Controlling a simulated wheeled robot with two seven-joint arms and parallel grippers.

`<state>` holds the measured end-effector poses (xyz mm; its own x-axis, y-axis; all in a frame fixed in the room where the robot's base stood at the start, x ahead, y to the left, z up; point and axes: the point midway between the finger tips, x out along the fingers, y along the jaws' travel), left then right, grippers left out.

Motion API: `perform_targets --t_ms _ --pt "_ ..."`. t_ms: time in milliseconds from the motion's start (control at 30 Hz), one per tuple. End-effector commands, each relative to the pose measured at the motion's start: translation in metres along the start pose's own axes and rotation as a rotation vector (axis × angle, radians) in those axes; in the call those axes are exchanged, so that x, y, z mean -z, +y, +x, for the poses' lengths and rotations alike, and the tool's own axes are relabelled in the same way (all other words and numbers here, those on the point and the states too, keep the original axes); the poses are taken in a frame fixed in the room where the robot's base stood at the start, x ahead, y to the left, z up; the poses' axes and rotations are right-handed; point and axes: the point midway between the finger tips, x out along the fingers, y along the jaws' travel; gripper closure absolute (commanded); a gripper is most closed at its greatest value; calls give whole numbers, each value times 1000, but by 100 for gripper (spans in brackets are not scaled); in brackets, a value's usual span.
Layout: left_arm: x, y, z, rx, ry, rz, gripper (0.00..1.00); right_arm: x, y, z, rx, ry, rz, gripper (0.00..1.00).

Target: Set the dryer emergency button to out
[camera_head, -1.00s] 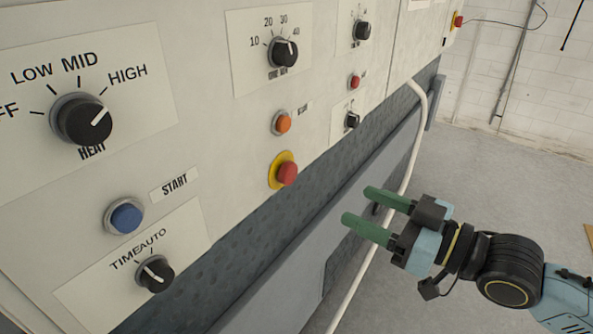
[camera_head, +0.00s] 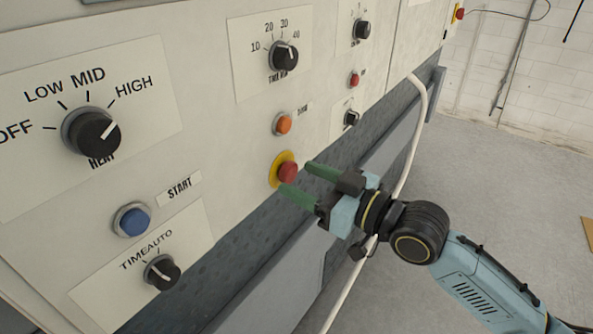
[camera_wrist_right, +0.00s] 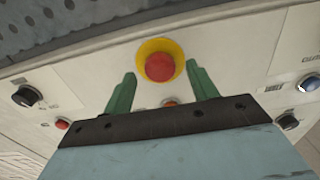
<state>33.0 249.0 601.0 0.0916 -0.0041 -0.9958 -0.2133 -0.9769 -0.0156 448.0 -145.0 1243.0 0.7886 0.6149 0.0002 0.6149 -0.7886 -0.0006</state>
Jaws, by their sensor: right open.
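The dryer emergency button is a red mushroom button (camera_head: 288,172) on a yellow round base, low on the pale control panel (camera_head: 225,125). It also shows in the right wrist view (camera_wrist_right: 160,67), just beyond and between the fingertips. My right gripper (camera_head: 297,178) has green fingers, open, with the tips close around the red button, one above right and one below it. In the right wrist view the fingers (camera_wrist_right: 160,85) stand either side of it with gaps showing. I cannot tell whether the button is pressed in or out. My left gripper is not in view.
An orange button (camera_head: 283,124) sits just above the emergency button. A blue start button (camera_head: 132,219), a heat dial (camera_head: 93,132), a time/auto knob (camera_head: 161,272) and a timer knob (camera_head: 284,56) surround it. A white hose (camera_head: 412,150) hangs behind my right arm. Open floor lies to the right.

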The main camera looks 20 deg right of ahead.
Motion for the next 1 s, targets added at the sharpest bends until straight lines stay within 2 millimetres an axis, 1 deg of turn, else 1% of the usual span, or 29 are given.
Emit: perform_targets --t_ms 33,100,200,500,533,900,967,1000 --pt "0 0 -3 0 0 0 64 2 1 8 -2 2 1 42" --pt "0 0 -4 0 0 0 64 1 1 15 -2 1 0 42" --pt "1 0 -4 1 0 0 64 0 1 21 -2 1 0 42" --pt "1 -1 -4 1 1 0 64 -1 0 23 -1 0 -1 42" --pt "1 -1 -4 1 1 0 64 -1 0 23 -1 -1 -1 43" --pt "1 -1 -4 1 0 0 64 0 0 23 -1 0 -1 92" --pt "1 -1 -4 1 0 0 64 0 0 23 -1 0 0 100" --pt "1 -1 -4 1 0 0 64 0 0 23 -1 0 -1 100"
